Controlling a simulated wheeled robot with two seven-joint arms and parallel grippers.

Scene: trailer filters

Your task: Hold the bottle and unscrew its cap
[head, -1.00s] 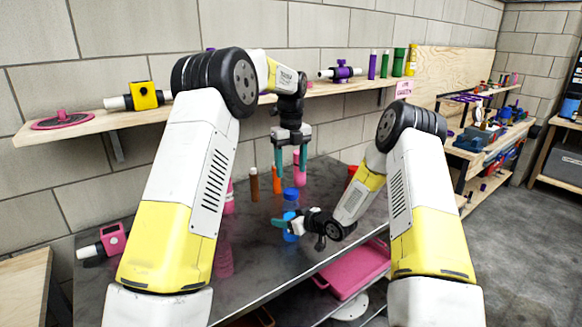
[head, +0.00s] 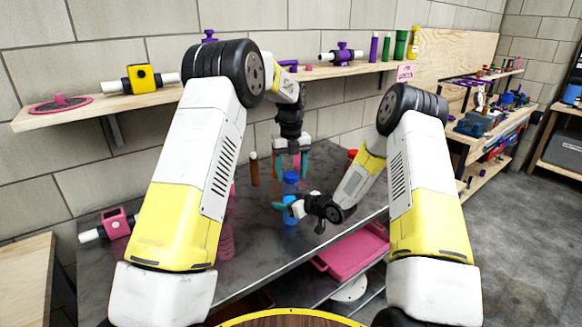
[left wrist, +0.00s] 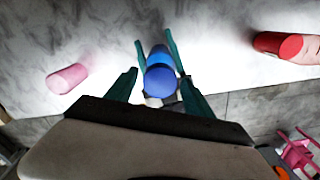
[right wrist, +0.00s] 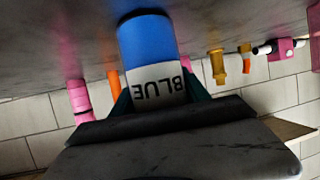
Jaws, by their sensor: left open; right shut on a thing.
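The blue bottle (head: 291,216) stands upright on the dark marble-look table, with its blue cap (head: 291,178) on top. My right gripper (head: 284,207) is shut on the bottle body from the side. In the right wrist view the bottle (right wrist: 147,42) fills the space between the fingers, its white label reading BLUE upside down. My left gripper (head: 291,170) points down above the bottle, open, with its teal fingers apart. In the left wrist view the cap (left wrist: 161,82) lies between the open fingers, with a gap on both sides.
A brown bottle (head: 254,170) stands left of the blue one, and pink bottles stand nearby. A red-topped object (head: 352,154) is at the back right. A pink tray (head: 352,252) sits below the table edge. A wooden shelf (head: 100,107) runs along the wall behind.

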